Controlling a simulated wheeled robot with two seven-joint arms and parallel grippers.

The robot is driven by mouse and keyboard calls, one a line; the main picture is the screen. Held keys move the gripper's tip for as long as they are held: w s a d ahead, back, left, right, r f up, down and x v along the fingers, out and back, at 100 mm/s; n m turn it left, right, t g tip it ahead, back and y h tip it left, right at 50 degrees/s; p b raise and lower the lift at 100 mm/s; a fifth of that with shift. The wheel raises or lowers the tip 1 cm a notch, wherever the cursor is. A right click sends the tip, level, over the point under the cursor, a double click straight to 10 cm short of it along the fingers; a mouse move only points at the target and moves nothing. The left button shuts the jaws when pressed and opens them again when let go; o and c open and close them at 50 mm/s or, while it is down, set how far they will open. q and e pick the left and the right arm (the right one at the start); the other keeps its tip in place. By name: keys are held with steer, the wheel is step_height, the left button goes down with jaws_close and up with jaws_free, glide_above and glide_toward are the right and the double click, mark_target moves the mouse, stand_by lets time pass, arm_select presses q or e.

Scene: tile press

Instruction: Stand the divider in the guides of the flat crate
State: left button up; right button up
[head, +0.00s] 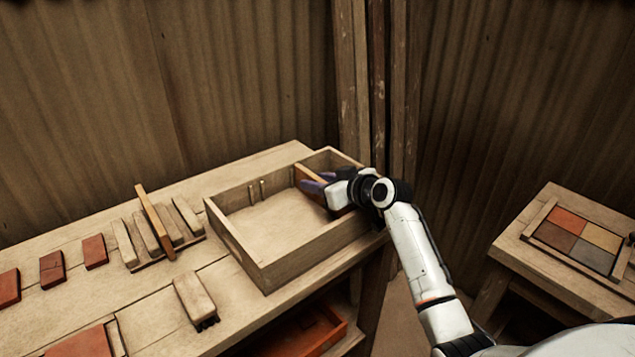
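The flat crate (262,262) is an open wooden box on the workbench. A pair of small upright guides (257,190) stands on the inner face of its back wall. An orange-brown wooden board, which looks like the divider (306,174), stands on edge across the crate's right part. My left gripper is not in view.
Left of the crate, a stick (155,222) lies across several pale blocks (185,214). A brush (194,298) and several red tiles (95,251) lie on the workbench (150,305). A side table (545,263) at right holds a framed tile panel (568,238). The crate's left part is empty.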

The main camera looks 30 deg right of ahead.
steer(key=shift+r, duration=0.15)
steer(key=shift+s+r, duration=0.1)
steer(key=shift+s, duration=0.05)
steer(key=v, duration=1.1)
steer(key=shift+s+r, duration=0.1)
steer(key=shift+s, duration=0.2)
